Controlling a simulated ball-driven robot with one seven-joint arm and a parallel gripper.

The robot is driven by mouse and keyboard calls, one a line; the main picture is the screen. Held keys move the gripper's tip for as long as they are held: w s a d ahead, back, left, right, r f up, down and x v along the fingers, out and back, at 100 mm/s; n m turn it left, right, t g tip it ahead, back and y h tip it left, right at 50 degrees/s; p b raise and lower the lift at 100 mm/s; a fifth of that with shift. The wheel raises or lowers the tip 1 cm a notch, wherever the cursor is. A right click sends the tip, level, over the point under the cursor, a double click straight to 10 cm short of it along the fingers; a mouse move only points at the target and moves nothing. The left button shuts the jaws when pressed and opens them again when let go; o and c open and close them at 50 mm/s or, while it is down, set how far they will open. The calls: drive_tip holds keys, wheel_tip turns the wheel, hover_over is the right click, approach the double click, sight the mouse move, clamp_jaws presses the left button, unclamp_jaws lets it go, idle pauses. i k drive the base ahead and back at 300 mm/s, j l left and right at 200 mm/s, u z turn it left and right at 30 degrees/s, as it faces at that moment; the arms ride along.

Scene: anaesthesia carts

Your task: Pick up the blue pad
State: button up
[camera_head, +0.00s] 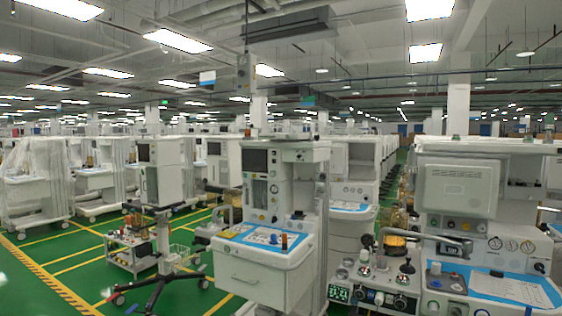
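A blue-edged pad with a white middle (230,233) lies flat on the work shelf of the white anaesthesia cart (262,280) in the centre. A second blue-edged pad (505,290) lies on the shelf of the nearer cart (459,190) at the lower right. Another blue surface (350,208) shows on a cart behind the central one. I cannot tell which one is the task's blue pad. My gripper is not in view.
A wheeled stand (163,245) with dark legs and a small trolley (131,252) stand left of the central cart. Knobs and a gauge unit (376,291) fill the gap on the right. Green floor with yellow lines (40,285) is open at lower left.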

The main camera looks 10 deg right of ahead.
sight(273, 241)
drive_tip(key=i+j, duration=0.2)
drive_tip(key=i, duration=0.4)
drive_tip(key=i+j+u, duration=0.15)
drive_tip(key=i, duration=0.5)
